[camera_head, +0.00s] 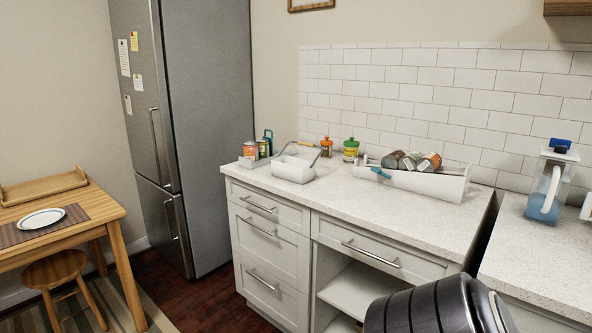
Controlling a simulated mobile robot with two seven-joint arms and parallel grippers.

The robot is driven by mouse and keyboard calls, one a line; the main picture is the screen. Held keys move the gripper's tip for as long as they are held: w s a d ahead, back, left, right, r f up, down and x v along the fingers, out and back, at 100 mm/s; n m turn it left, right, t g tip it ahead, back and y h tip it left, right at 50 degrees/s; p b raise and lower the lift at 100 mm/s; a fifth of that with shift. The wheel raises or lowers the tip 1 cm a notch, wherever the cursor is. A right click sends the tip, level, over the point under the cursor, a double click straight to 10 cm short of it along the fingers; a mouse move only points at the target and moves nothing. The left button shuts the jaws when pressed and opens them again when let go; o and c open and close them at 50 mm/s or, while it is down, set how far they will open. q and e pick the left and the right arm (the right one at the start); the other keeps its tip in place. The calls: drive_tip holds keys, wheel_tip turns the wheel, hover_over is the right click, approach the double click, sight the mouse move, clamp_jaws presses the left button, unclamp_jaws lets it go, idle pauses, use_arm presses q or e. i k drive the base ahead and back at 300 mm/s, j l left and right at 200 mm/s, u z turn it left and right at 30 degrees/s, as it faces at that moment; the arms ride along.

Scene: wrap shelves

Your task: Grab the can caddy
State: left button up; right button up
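Several cans lie on their sides in a long white holder (438,186) at the right of the counter; a teal piece shows at its left end. I cannot tell for sure which of these is the can caddy. Neither of my grippers is in view.
The speckled white counter (400,213) is clear in front of these things. An orange-topped jar and a yellow-green jar (350,150) stand behind. A blue-lidded pitcher (548,185) is on the right counter. A fridge, wooden table (60,250) and stool are at left.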

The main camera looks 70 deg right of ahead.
sight(297, 170)
drive_tip(key=i+z, duration=0.3)
drive_tip(key=i, duration=0.15)
drive_tip(key=i+z, duration=0.3)
drive_tip(key=i, duration=0.2)
drive_tip(key=i+z, duration=0.75)
drive_tip(key=z, duration=0.15)
drive_tip(key=i+z, duration=0.15)
drive_tip(key=z, duration=0.2)
drive_tip(key=i+z, duration=0.2)
drive_tip(key=z, duration=0.15)
drive_tip(key=i+z, duration=0.15)
drive_tip(key=z, duration=0.2)
